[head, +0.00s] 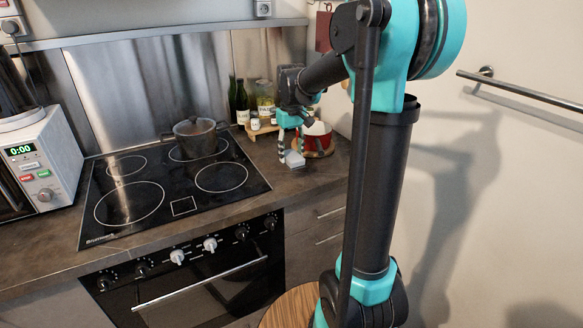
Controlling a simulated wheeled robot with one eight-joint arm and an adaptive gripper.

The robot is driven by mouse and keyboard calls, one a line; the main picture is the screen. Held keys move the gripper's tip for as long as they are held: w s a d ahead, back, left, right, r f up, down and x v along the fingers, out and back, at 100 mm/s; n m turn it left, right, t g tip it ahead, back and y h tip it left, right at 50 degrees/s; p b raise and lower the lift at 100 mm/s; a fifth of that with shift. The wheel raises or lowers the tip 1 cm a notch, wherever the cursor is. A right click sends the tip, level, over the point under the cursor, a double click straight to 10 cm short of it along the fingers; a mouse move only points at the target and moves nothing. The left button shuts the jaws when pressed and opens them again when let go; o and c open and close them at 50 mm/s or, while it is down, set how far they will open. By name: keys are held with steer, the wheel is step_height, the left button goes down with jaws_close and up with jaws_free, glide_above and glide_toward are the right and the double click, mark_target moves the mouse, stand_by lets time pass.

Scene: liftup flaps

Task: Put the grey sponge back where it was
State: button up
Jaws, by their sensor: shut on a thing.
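My gripper (291,148) reaches down over the counter to the right of the stove, with its fingers pointing down. It is shut on the grey sponge (294,160), a small pale block at the fingertips. The sponge is at or just above the counter top; I cannot tell whether it touches. The fingers hide part of it.
A red pot or bowl (320,143) stands close to the right of my gripper. Bottles and jars (264,106) stand behind on a small wooden stand. A lidded pot (196,138) sits on the black cooktop (150,212) to the left. The counter's front edge is clear.

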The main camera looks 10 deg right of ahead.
mark_target(291, 154)
steer(key=shift+f, duration=2.85)
steer(key=shift+f, duration=0.1)
steer(key=o, duration=1.3)
step_height(291, 154, up, 12)
steer(key=s+d+f+m+t, duration=0.1)
steer(key=s+f, duration=0.5)
steer(key=s, duration=0.1)
steer(key=s+d+f+m+t, duration=0.1)
steer(key=s+f, duration=0.6)
steer(key=s, duration=0.1)
steer(key=s+d+f+m+t, duration=0.1)
steer(key=s+d+f+t, duration=0.1)
steer(key=s+f, duration=0.5)
steer(key=shift+s+d+m, duration=0.1)
steer(key=shift+s+m, duration=0.2)
steer(key=shift+s, duration=0.05)
